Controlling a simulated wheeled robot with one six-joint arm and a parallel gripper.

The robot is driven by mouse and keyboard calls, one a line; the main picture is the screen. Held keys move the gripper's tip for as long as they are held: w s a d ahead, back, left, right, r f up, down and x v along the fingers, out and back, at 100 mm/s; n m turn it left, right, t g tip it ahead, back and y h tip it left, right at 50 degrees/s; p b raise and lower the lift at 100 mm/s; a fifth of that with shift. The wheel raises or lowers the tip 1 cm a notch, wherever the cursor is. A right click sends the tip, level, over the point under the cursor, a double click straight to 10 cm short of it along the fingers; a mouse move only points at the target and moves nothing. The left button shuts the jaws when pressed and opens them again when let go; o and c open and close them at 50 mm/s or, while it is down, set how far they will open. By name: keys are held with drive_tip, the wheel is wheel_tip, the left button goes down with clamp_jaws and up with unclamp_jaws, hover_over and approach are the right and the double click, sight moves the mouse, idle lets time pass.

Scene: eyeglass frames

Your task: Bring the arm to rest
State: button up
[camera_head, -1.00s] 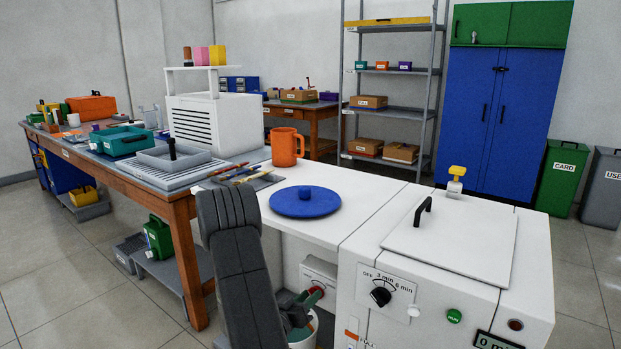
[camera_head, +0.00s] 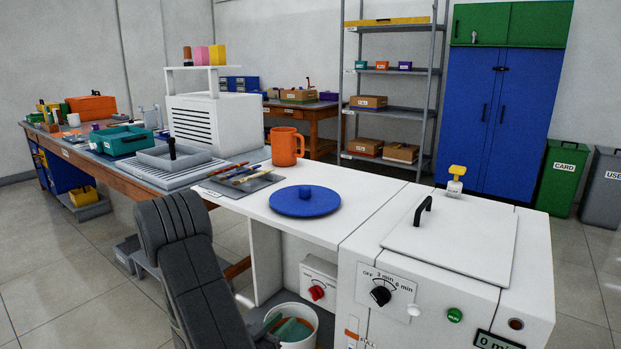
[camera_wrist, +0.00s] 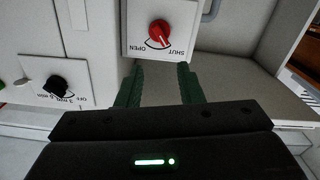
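My arm (camera_head: 190,260) is bent at the lower left of the head view, its grey links in front of the white bench. My gripper (camera_wrist: 158,82) shows in the wrist view with its two green fingers spread and nothing between them. It faces a red valve knob (camera_wrist: 160,30) on a white panel marked OPEN and SHUT, and appears apart from it. The same knob (camera_head: 317,293) shows uncovered in the head view.
The white cabinet with a black dial (camera_head: 381,296) is to the right. A wooden workbench (camera_head: 120,182) stands to the left. Open floor (camera_head: 70,270) lies at the left.

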drive_tip(key=shift+s+a, duration=0.35)
drive_tip(key=shift+s, duration=0.2)
